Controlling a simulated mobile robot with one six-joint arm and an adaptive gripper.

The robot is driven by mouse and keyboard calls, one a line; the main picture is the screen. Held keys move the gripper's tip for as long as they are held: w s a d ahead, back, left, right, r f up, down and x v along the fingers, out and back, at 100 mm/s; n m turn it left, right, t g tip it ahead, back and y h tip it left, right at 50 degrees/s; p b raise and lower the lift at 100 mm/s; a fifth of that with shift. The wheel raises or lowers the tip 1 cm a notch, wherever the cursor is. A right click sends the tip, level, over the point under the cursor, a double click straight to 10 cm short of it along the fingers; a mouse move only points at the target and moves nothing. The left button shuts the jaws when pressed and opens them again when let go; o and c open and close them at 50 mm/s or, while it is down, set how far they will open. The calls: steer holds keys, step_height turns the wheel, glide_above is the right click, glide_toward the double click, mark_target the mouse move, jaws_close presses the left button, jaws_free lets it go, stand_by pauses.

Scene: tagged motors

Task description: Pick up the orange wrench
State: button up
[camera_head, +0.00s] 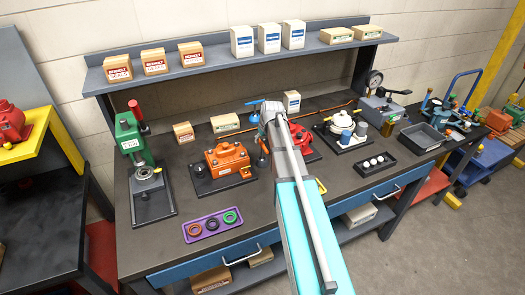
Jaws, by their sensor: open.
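I cannot make out an orange wrench with certainty. A thin orange-brown bar (325,110) lies along the back of the workbench (160,235), partly hidden by my arm and other items; I cannot tell what it is. My arm reaches from the bottom of the view over the middle of the bench. My gripper (262,155) is at its far end, small and dark, pointing down just right of an orange motor (228,158). It appears open, with nothing visible in it. My arm hides the bench behind and beneath it.
A green press (130,140) stands at the left. A purple tray (211,225) with rings lies in front. A red motor (303,145), a white-topped unit (341,122) and a grey bin (422,137) stand rightward. A shelf (215,64) with boxes overhangs the back.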

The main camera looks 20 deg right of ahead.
mark_target(262, 143)
steer(key=shift+b+x, duration=2.2)
steer(key=shift+x, duration=0.3)
steer(key=shift+d, duration=0.1)
jaws_close()
